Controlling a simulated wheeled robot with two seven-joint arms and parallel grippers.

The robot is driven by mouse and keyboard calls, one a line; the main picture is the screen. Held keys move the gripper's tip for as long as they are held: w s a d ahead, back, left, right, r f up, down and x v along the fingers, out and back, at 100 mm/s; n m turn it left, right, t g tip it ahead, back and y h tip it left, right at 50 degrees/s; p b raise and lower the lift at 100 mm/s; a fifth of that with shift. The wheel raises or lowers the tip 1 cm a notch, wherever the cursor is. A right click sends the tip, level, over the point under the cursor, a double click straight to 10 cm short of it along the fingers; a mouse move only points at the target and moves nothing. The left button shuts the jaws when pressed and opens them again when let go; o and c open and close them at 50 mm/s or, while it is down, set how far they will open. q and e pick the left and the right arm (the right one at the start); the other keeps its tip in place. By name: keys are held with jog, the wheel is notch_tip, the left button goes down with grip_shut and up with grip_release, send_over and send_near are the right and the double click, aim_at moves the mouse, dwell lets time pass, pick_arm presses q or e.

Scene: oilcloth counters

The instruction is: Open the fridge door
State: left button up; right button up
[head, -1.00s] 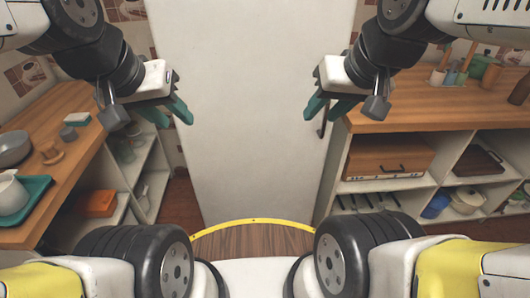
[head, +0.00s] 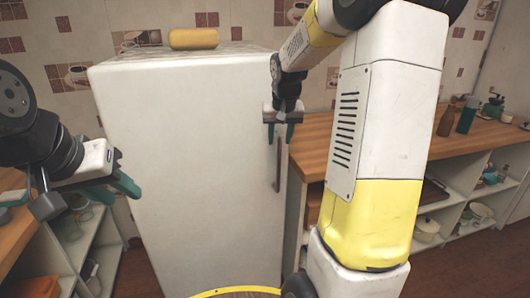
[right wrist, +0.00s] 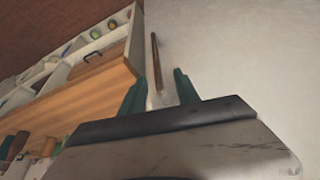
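The white fridge (head: 190,150) stands upright in front of me with its door shut. Its dark vertical handle (head: 277,165) is on the right side of the door; it also shows in the right wrist view (right wrist: 156,62). My right gripper (head: 281,133) is open at the door's right side, just above the handle in the head view. In the right wrist view, the handle lies ahead of the gap between the green fingertips (right wrist: 158,90), with nothing visibly held. My left gripper (head: 122,186) is open and empty, left of the fridge front.
A yellow-orange rounded object (head: 194,38) sits on top of the fridge. A wooden counter (head: 312,150) with open shelves adjoins on the right, with bottles on it. Another shelf unit (head: 85,240) stands on the left. The floor before the fridge is partly hidden by my base.

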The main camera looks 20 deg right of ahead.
aim_at(279, 149)
jog(key=shift+w+d+f, duration=0.45)
jog(key=shift+w+f, duration=0.35)
jog(key=shift+w, duration=0.05)
jog(key=x, duration=0.7)
jog(key=shift+f, duration=0.3)
grip_shut()
dwell(0.4)
